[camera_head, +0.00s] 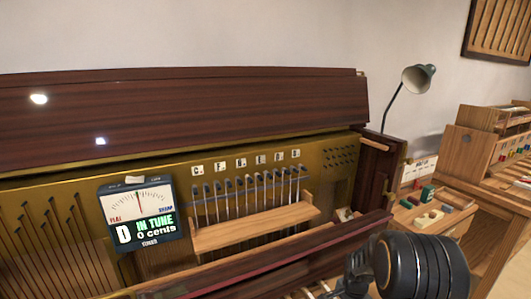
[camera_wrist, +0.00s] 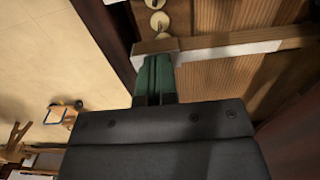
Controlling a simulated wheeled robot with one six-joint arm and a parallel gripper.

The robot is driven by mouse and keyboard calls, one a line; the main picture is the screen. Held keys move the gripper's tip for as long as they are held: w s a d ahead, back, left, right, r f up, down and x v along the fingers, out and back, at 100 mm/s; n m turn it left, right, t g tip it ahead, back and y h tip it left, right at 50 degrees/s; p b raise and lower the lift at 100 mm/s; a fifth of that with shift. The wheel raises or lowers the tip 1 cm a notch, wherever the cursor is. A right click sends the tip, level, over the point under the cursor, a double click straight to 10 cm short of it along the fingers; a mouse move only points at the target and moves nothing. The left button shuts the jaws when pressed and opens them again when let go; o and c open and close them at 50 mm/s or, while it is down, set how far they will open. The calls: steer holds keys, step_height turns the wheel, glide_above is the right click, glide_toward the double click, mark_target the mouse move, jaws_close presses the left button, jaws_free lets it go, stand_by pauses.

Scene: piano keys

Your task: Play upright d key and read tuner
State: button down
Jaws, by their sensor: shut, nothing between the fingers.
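The upright piano (camera_head: 180,100) stands with its inside showing. The tuner (camera_head: 142,215) on its left part shows a large "D", "IN TUNE" and "0 cents" in green and white, with its needle near the middle of the dial. A sliver of pale keys (camera_head: 318,288) shows at the bottom edge; I cannot tell which is the D key. In the wrist view my gripper (camera_wrist: 156,62) has its green fingers shut and empty, with the tips at a white-edged wooden piece (camera_wrist: 225,50). I cannot tell if they touch it. In the head view my dark arm hides the area at lower right.
A wooden shelf (camera_head: 255,225) runs below a row of hammers, with lettered labels above. A desk lamp (camera_head: 418,78) stands behind the piano's right end. A workbench with a parts tray (camera_head: 430,215) and a wooden cabinet (camera_head: 468,150) are at the right. Pale floor (camera_wrist: 50,70) shows at wrist-view left.

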step_height(320, 180, up, 9)
steer(key=p, duration=0.6)
steer(key=shift+r, duration=0.2)
